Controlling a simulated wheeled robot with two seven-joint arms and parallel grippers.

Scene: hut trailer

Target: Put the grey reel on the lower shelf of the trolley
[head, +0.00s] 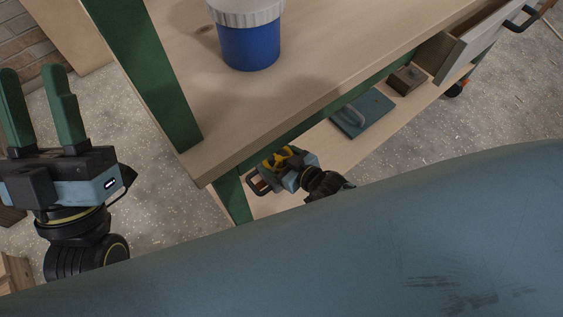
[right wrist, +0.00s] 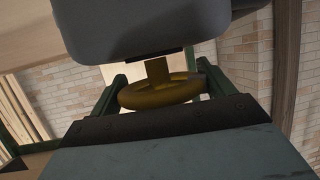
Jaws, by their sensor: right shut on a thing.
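The trolley has a wooden top (head: 330,55) on a green frame and a wooden lower shelf (head: 350,148), partly hidden under the top. My right gripper (head: 279,160) is at the shelf's near-left end, beside a green leg. In the right wrist view its green fingers flank a yellow disc and stem, joined to a large rounded grey body, which I take as the grey reel (right wrist: 150,35). The gripper is shut on the yellow part. In the head view the grey body is hidden; whether it touches the shelf cannot be told. My left gripper (head: 35,75) is open and empty, left of the trolley.
A blue tub (head: 250,47) with a white lid stands on the trolley top. On the lower shelf lie a teal float with a handle (head: 362,113) and a small brown block (head: 407,79). A drawer (head: 475,38) stands out at the right. Shelf between gripper and float looks bare.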

